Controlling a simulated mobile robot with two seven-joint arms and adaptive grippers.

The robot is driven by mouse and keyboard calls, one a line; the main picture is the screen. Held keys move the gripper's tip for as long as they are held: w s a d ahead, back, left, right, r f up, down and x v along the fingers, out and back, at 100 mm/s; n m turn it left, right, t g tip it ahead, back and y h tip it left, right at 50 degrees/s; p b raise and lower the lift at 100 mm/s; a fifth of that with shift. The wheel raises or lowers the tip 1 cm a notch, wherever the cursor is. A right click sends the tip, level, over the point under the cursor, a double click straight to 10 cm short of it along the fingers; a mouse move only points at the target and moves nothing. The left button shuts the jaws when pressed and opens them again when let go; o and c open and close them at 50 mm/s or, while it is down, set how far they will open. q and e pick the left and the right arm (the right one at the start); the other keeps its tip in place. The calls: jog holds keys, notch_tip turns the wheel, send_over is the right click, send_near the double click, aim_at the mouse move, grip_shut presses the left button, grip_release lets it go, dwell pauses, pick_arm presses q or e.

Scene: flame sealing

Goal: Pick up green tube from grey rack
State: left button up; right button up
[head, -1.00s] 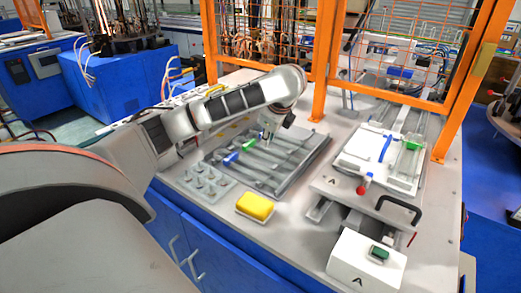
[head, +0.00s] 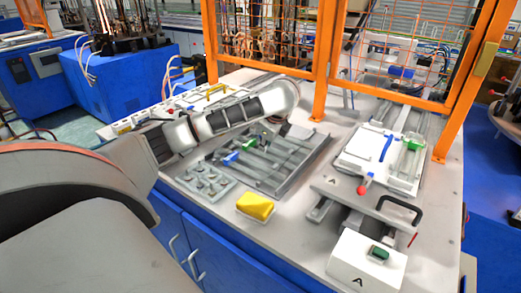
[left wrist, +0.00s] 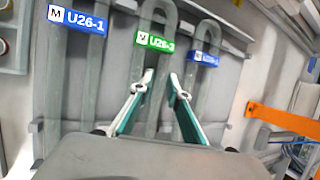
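The green-labelled tube U26-3 (left wrist: 155,41) is a clear U-shaped glass tube lying in the grey rack (left wrist: 60,95). Its green label (head: 248,144) also shows in the head view, beside the blue label (head: 231,157) of another tube. My left gripper (left wrist: 162,78) is open, its two fingertips over the green-labelled tube just below its label. In the wrist view, I cannot tell whether the fingers touch the glass. In the head view, the left hand is low over the rack (head: 285,175) and partly hidden by my arm. My right gripper is not in view.
Blue-labelled tubes U26-1 (left wrist: 75,18) and another (left wrist: 206,58) lie on either side. A yellow block (head: 255,206) and a grey holder with pegs (head: 206,183) are in front of the rack. Orange fence posts (head: 322,70) stand behind; a white fixture (head: 375,160) is at right.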

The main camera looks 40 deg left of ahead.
pick_arm(q)
grip_shut()
jog(key=shift+r, duration=0.1)
